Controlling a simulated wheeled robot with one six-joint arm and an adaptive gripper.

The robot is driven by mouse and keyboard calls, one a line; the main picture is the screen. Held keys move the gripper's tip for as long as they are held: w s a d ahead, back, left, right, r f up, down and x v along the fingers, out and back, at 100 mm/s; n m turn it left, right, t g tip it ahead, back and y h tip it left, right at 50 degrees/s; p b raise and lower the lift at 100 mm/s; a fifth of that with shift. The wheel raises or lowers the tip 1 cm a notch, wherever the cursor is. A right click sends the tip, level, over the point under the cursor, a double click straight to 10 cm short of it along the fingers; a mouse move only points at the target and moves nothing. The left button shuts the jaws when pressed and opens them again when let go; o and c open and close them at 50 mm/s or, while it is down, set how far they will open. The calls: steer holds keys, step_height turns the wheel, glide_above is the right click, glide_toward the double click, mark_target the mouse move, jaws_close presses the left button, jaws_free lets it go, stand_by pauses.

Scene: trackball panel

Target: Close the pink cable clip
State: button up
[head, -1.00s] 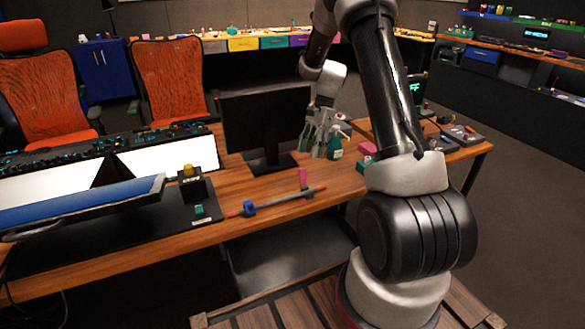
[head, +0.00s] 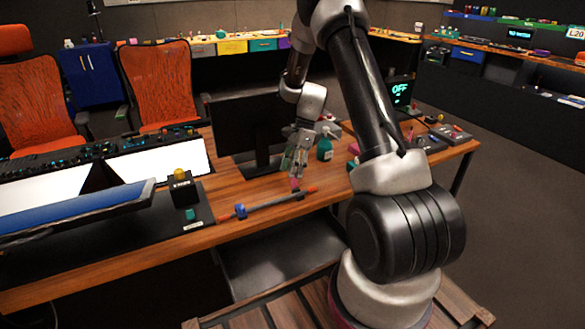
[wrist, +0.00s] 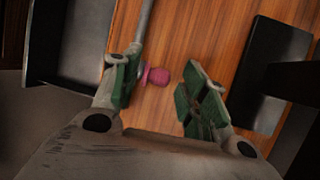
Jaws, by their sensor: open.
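The pink cable clip (head: 295,184) is at the right part of a grey cable (head: 268,203) on the wooden desk, partly hidden by my gripper. In the wrist view the pink clip (wrist: 157,76) lies between my two green-padded fingers, nearer the left one. My gripper (head: 295,172) is open and empty, pointing down just above the clip. The wrist view also shows my open gripper (wrist: 160,90), with a clear gap between the right finger and the clip. I cannot tell whether the left finger touches the clip.
A blue clip (head: 240,211) sits on the cable to the left. A monitor (head: 247,125) stands behind my gripper. A teal spray bottle (head: 324,148) is close on the right.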

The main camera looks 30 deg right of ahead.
steer(key=c, duration=0.9)
steer(key=shift+s+r+t, duration=0.15)
steer(key=shift+r+t, duration=0.05)
steer(key=shift+t, duration=0.2)
